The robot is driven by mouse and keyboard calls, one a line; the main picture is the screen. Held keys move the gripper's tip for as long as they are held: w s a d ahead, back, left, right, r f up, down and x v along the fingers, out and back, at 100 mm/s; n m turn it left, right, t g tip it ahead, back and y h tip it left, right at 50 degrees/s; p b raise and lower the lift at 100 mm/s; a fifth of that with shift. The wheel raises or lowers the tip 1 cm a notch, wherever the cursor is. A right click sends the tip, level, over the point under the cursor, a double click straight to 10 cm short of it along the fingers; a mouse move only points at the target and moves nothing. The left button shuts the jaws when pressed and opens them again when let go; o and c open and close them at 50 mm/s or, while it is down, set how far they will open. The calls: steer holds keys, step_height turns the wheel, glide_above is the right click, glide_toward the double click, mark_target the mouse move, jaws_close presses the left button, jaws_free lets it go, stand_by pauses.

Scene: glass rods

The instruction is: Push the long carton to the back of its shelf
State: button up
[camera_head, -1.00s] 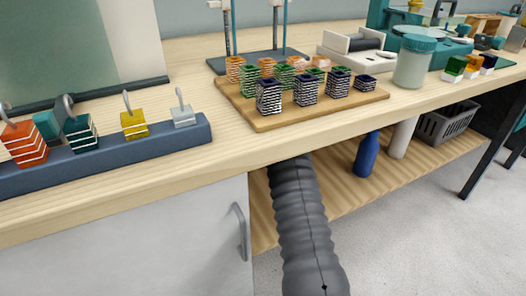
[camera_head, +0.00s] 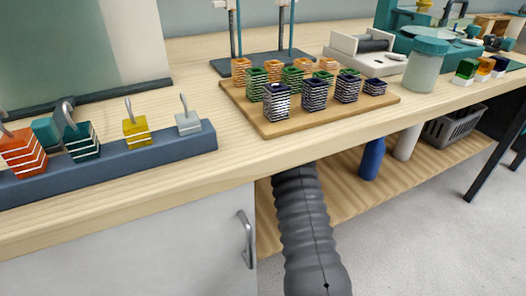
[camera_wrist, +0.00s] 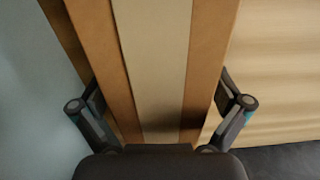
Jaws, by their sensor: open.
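The long carton (camera_wrist: 155,60) fills the middle of the wrist view. It is brown with a paler tan band along its length, and it runs away from me. My gripper (camera_wrist: 160,105) is open, with one finger on each side of the carton's near part. I cannot tell whether the fingers or palm touch it. The carton's near end is hidden behind my gripper's palm, and its far end is outside the wrist view. In the head view my grey sleeved arm reaches under the bench top, so the gripper and carton are hidden there.
The lower wooden shelf (camera_head: 325,203) shows bare boards to the right of my arm. A blue bottle (camera_head: 372,158), a white cylinder (camera_head: 406,142) and a grey basket (camera_head: 455,128) stand further right. A pale cabinet (camera_head: 150,245) is close on the left. The bench top (camera_head: 215,185) is overhead.

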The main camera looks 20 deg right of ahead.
steer(key=shift+w+r, duration=0.1)
steer(key=shift+r, duration=4.25)
steer(key=shift+f, duration=4.25)
